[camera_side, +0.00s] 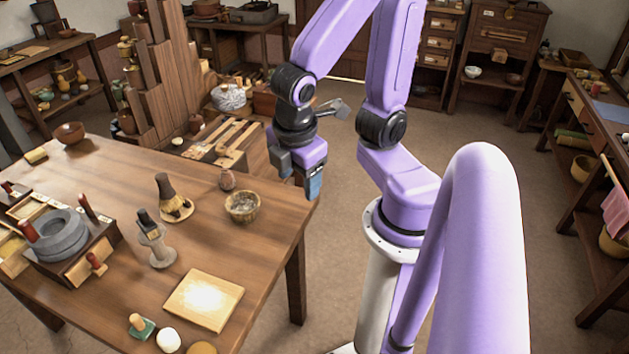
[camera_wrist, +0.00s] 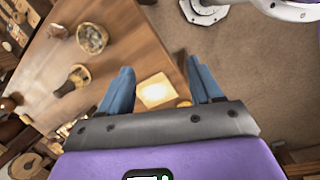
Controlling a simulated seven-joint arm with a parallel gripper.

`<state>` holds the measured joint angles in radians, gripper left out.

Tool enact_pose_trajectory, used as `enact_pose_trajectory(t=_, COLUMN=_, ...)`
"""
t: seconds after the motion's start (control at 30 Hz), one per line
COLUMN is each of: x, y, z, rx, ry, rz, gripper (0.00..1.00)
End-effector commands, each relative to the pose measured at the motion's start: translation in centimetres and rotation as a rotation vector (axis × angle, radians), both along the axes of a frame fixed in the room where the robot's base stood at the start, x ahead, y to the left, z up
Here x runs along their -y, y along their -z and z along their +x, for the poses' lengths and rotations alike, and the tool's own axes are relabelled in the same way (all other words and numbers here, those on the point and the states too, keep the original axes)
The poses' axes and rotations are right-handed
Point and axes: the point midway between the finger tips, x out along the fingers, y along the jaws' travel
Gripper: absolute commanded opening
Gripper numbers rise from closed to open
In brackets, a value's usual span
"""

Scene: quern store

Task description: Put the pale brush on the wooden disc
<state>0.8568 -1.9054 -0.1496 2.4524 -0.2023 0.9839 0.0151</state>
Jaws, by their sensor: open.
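A flat, round, tan piece (camera_side: 203,348), which looks like the wooden disc, lies at the bottom edge of the side view, partly cut off. My gripper (camera_side: 298,180) is open and empty above the table's right edge, apart from the brush. Its two blue fingers (camera_wrist: 158,85) show in the wrist view.
A woven bowl (camera_side: 242,207), a pale square board (camera_side: 204,300) and a grey stand-like piece (camera_side: 158,250) are on the table. A white ball (camera_side: 168,340) and a green-based stamp (camera_side: 140,326) are near the front. A stone quern (camera_side: 60,235) stands at left.

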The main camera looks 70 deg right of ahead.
Motion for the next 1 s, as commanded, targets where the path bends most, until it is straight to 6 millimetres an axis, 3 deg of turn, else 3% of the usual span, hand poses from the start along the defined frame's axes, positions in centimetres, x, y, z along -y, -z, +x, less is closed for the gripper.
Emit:
enact_pose_trajectory(t=0.1, x=-1.2, y=-0.8, z=-2.4, rx=-0.032, ry=0.033, rz=0.14, gripper=0.64)
enact_pose_trajectory(t=0.27, x=-1.9, y=-1.3, z=-3.9, rx=-0.059, ry=0.054, rz=0.225, gripper=0.64)
enact_pose_trajectory(t=1.0, x=-2.0, y=-1.3, z=-4.0, rx=-0.062, ry=0.057, rz=0.232, gripper=0.64)
